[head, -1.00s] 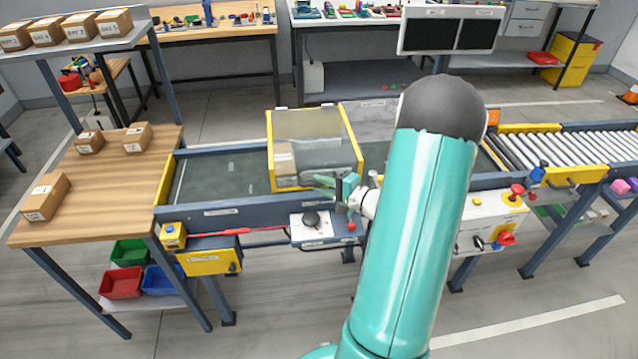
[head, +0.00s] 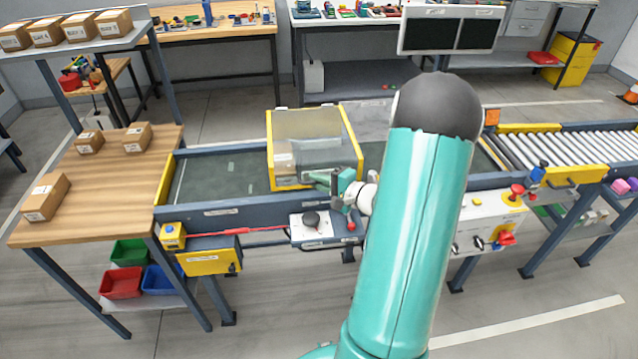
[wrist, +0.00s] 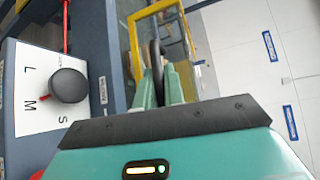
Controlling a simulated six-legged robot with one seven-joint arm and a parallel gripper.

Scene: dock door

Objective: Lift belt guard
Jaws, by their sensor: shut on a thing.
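The belt guard (head: 310,124) is a clear box with a yellow frame, standing over the dark conveyor belt. Its yellow frame also shows in the wrist view (wrist: 134,45). My gripper (head: 321,181) is at the guard's lower front edge. In the wrist view my gripper (wrist: 158,86) has its two green fingers shut on a dark, bar-like handle (wrist: 156,58) in front of the frame. The exact contact is partly hidden by the fingers.
A control panel with a black knob (head: 311,219) sits just below my gripper. A red cable (head: 262,230) runs along the conveyor's front. A cardboard box (head: 284,160) shows behind the guard's panel. A wooden table (head: 115,185) with boxes is at left, a roller conveyor (head: 570,147) at right.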

